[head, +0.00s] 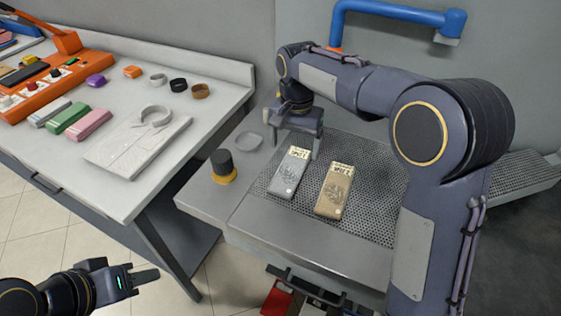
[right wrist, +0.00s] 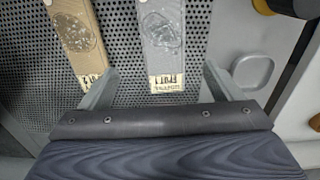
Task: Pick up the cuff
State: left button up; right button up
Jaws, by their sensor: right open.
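Two flat cuff-like pieces with paper tags and round stains lie on the perforated metal surface (head: 376,218): a grey one (head: 289,175) and a tan one (head: 334,192). I cannot tell which is the cuff meant. My right gripper (head: 292,146) is open and empty, at the tagged end of the grey piece. In the right wrist view the grey piece (right wrist: 160,28) and its tag lie between the spread fingers (right wrist: 158,85); the tan piece (right wrist: 76,38) lies left of them. No finger visibly holds either. My left gripper (head: 140,277) is low at the left, away from both; its jaw opening is unclear.
A black bottle with a yellow base (head: 223,167) and a small grey dish (head: 249,141) stand left of the perforated area. A blue pipe (head: 400,10) arches behind.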

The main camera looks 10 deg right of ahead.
aim_at(291, 168)
jog(key=shift+w+a+f, duration=0.2)
jog(key=shift+f, duration=0.05)
notch_tip(291, 168, down, 7)
jog(key=shift+f, duration=0.2)
jog(key=c, duration=1.1)
jog(key=shift+o, duration=0.2)
jog(key=shift+r, duration=0.1)
jog(key=shift+r, duration=0.55)
jog(key=s+r, duration=0.1)
jog(key=r, duration=0.1)
jog(key=s+r, duration=0.3)
jog(key=r, duration=0.2)
jog(key=shift+s+d+r, duration=0.1)
jog(key=shift+s+d, duration=0.1)
jog(key=shift+d, duration=0.15)
jog(key=s+d+r, duration=0.1)
jog(key=s+r, duration=0.1)
jog(key=s, duration=0.2)
jog(key=s+d+r+b, duration=0.1)
jog(key=s+r, duration=0.1)
jog(key=s, duration=0.3)
jog(key=shift+s+r, duration=0.2)
jog(key=shift+r, duration=0.1)
